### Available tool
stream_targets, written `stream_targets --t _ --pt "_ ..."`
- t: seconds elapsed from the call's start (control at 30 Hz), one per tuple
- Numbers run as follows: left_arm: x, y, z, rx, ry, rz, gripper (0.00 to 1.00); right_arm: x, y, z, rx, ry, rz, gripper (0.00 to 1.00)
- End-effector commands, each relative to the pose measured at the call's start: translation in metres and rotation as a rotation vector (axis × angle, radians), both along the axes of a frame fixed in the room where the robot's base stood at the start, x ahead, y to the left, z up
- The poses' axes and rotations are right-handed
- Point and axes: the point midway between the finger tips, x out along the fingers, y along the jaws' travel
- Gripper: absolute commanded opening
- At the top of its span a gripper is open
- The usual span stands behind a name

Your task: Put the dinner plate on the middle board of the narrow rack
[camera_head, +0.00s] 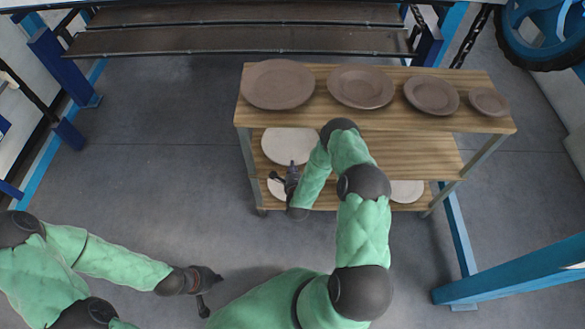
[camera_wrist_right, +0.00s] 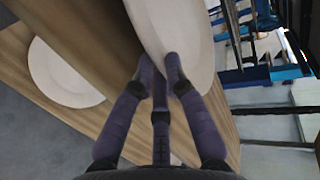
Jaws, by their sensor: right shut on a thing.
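A white dinner plate (camera_head: 289,146) is at the left part of the middle board (camera_head: 415,155) of the wooden rack. My right gripper (camera_head: 284,174) is shut on the plate's near edge; in the right wrist view, the fingers (camera_wrist_right: 160,68) close on the rim of the pale plate (camera_wrist_right: 180,30). The plate lies roughly flat, over the board; I cannot tell whether it touches the wood. My right arm hides part of the rack. My left gripper (camera_head: 213,290) is open and empty, over the floor at the lower left, away from the rack.
Several brown plates, from a large one (camera_head: 278,84) to a small one (camera_head: 488,101), line the top board (camera_head: 390,118). White plates (camera_head: 407,191) lie on the bottom board, one also in the right wrist view (camera_wrist_right: 62,75). The middle board's right part is bare. A blue beam (camera_head: 515,270) stands right.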

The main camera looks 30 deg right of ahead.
Motion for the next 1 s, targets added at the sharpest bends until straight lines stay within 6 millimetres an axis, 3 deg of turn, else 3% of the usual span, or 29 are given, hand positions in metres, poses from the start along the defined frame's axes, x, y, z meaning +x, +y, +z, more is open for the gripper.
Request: stream_targets --t 0.03,0.1,0.53,1.0 --pt "0.000 0.000 0.000 0.000 0.000 0.000 0.00 0.000 0.000 -0.001 0.000 0.001 0.000 0.20" --pt "0.000 0.000 0.000 0.000 0.000 0.000 0.00 0.000 0.000 -0.001 0.000 0.001 0.000 0.38" --pt "0.000 0.000 0.002 0.000 0.000 0.000 0.00 -0.004 0.002 0.002 0.001 0.002 0.000 0.38" --pt "0.000 0.000 0.034 0.000 0.000 0.000 0.00 -0.075 0.036 0.032 0.002 0.003 0.001 0.38"
